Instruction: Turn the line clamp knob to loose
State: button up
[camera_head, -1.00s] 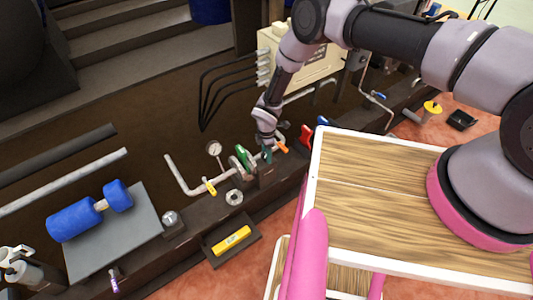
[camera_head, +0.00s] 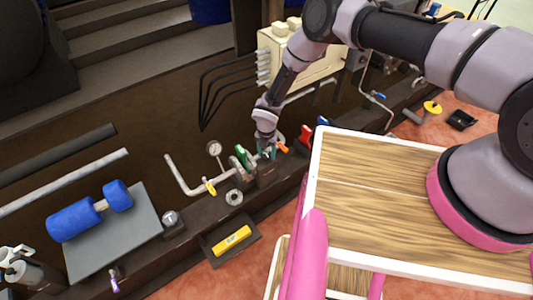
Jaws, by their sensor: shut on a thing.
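My gripper (camera_head: 268,154) points down at the pipe assembly on the dark beam, its teal fingers shut on a small part there. That part is mostly hidden by the fingers and too small to make out; by its place I take it to be the line clamp knob. A green handle (camera_head: 243,156) stands just left of my gripper. An orange piece (camera_head: 282,147) shows just right of the fingers. I cannot read any loose or tight marking.
A gauge (camera_head: 214,148) and a yellow-handled valve (camera_head: 209,187) are to the left. Red (camera_head: 306,134) and blue (camera_head: 323,121) handles stand to the right. A wood-topped cart (camera_head: 385,200) fills the near right. A tray with a yellow block (camera_head: 232,238) lies in front.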

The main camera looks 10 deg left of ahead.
aim_at(267, 154)
jog(key=shift+n, duration=0.6)
jog(key=o, duration=1.4)
jog(key=shift+c, duration=0.2)
notch_tip(267, 154, up, 11)
jog(key=shift+f, duration=0.1)
